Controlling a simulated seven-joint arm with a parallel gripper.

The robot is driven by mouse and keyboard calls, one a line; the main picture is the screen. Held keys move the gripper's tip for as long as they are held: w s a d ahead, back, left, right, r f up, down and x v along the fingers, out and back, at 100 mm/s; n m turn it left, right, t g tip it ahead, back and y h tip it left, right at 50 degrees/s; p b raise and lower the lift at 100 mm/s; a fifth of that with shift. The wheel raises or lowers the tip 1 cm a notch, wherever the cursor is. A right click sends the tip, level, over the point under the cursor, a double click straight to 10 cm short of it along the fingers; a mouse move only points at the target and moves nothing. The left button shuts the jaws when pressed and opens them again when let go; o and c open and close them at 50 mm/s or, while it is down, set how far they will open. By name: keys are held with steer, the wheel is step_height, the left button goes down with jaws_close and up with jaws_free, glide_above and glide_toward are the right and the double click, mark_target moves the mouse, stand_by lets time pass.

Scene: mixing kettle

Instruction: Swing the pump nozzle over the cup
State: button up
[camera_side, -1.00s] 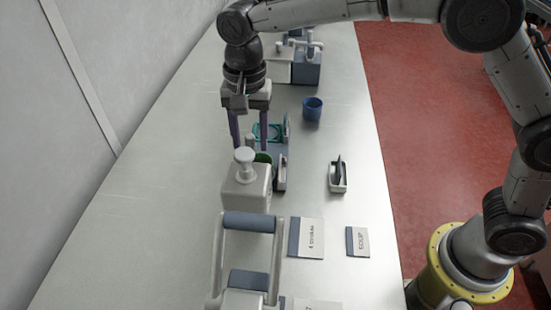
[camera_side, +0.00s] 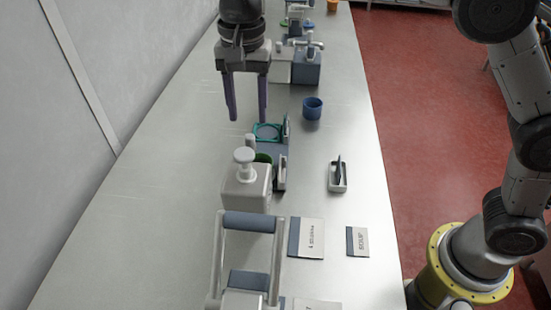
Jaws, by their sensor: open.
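A pump (camera_side: 307,68) with a blue-grey body stands toward the back of the table. Its light grey nozzle (camera_side: 311,43) sits on top; which way the spout points is too small to tell. A blue cup (camera_side: 312,108) stands upright on the table, in front of the pump and apart from it. My gripper (camera_side: 247,117) is open and empty, fingers pointing down. In the picture it is left of the cup and lower than the pump, above the table.
A white box with a round knob (camera_side: 245,180) and a blue-grey stand with a green ring (camera_side: 266,132) are near my gripper. A handled frame (camera_side: 248,223) is in front. A small tray (camera_side: 338,178) and labelled cards (camera_side: 307,238) lie at right. An orange cup (camera_side: 333,5) is far back.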

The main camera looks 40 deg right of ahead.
step_height(320, 180, up, 7)
stand_by(0.8)
steer(key=s+d+f+n+t, duration=0.2)
steer(key=s+d+f+n, duration=0.2)
steer(key=s+d, duration=0.7)
steer(key=s+d+f+n+t, duration=0.3)
steer(key=s+d+f+n, duration=0.1)
steer(key=s+d, duration=0.8)
steer(key=s+n, duration=0.1)
steer(key=s, duration=0.1)
steer(key=shift+s+t, duration=0.3)
